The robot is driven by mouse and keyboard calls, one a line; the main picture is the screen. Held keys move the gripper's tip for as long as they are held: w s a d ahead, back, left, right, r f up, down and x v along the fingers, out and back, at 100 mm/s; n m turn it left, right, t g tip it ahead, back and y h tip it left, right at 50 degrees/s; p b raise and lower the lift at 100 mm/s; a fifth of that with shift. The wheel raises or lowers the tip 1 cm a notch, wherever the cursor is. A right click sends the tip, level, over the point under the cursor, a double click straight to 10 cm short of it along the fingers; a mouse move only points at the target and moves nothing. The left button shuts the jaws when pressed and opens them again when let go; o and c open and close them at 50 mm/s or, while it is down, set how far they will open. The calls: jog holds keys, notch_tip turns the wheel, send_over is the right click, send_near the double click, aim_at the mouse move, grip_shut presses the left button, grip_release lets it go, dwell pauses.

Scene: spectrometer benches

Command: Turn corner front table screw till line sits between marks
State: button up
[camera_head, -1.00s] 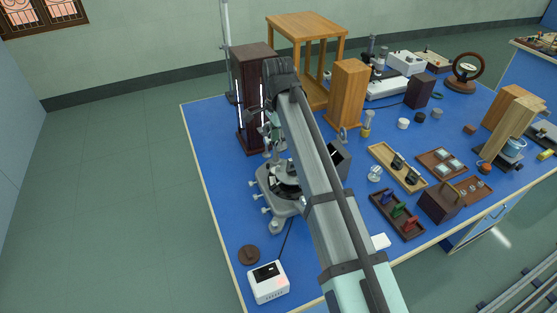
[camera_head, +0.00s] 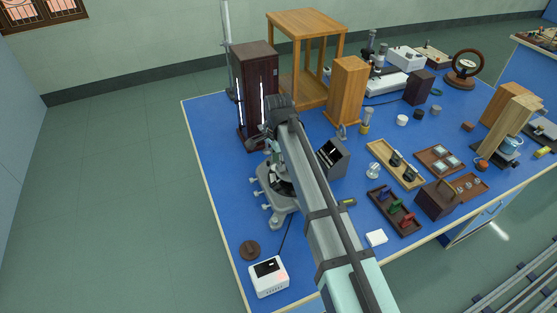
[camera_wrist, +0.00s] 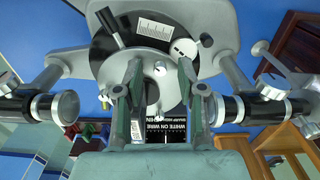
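The spectrometer (camera_head: 283,214) stands on the blue bench and is partly covered by my arm in the head view. In the wrist view, its round table (camera_wrist: 110,58) carries a white scale plate (camera_wrist: 155,29) and a white disc (camera_wrist: 184,47). My gripper (camera_wrist: 160,72) has its two fingers apart at the table's near edge. A small pale screw head (camera_wrist: 159,68) shows between the fingertips, with a gap on each side. In the head view, a dark box (camera_head: 334,158) has a screen with a light line; marks on it are too small to read.
Metal tubes (camera_wrist: 66,106) with ringed ends flank my fingers in the wrist view. A tall dark cabinet (camera_head: 257,90) and wooden block (camera_head: 347,95) stand behind the spectrometer. A white meter (camera_head: 268,278) stands at the front left. Trays of small parts fill the right side.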

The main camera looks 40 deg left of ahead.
grip_shut()
jog(key=shift+n, duration=0.4)
jog(key=n+b, duration=0.1)
jog(key=n, duration=0.8)
jog(key=shift+n+b, duration=0.4)
jog(key=shift+n, duration=1.8)
